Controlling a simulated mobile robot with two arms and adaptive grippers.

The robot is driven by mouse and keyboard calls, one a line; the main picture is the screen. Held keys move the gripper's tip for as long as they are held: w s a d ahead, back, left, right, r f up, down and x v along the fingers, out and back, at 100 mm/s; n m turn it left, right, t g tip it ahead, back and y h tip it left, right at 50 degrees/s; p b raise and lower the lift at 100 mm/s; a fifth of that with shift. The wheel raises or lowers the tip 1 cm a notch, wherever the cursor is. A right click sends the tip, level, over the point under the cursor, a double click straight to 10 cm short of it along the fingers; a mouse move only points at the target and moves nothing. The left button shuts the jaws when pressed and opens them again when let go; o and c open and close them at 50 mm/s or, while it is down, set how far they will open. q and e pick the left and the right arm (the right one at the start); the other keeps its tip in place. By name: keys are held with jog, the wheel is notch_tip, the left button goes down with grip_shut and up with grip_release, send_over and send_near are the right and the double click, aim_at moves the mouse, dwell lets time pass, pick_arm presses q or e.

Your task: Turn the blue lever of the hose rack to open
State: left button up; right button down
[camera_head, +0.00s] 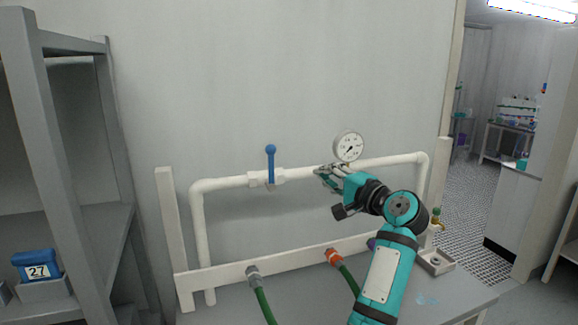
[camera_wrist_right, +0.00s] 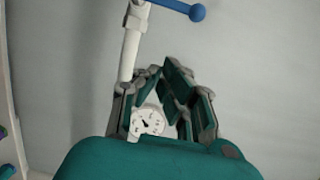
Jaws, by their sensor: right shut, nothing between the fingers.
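The blue lever (camera_head: 271,165) sits on a white valve body (camera_head: 259,178) in the horizontal pipe of the hose rack (camera_head: 220,184). It points straight up, across the pipe, with its round knob at the top. My right gripper (camera_head: 322,174) is to the right of the lever, apart from it, in front of the pipe and below the gauge. Its fingers are shut and hold nothing. In the right wrist view, the lever (camera_wrist_right: 178,7) is at the top edge, beyond the fingers (camera_wrist_right: 163,72), and partly cut off. My left gripper is not in view.
A round gauge (camera_head: 348,146) stands on the pipe close to my right gripper; it also shows in the wrist view (camera_wrist_right: 149,122). Green hoses (camera_head: 264,305) hang from the lower rail. Grey shelving (camera_head: 120,150) stands at the left. The wall space around the lever is clear.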

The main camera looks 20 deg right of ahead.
aim_at(271, 168)
jog(key=w+a+p, duration=0.5)
jog(key=w+a, duration=0.1)
jog(key=w, duration=0.2)
jog(key=shift+w+a, duration=0.2)
jog(key=shift+a, duration=0.1)
jog(key=shift+d+f, duration=0.1)
jog(key=shift+f, duration=0.05)
jog(key=shift+d, duration=0.1)
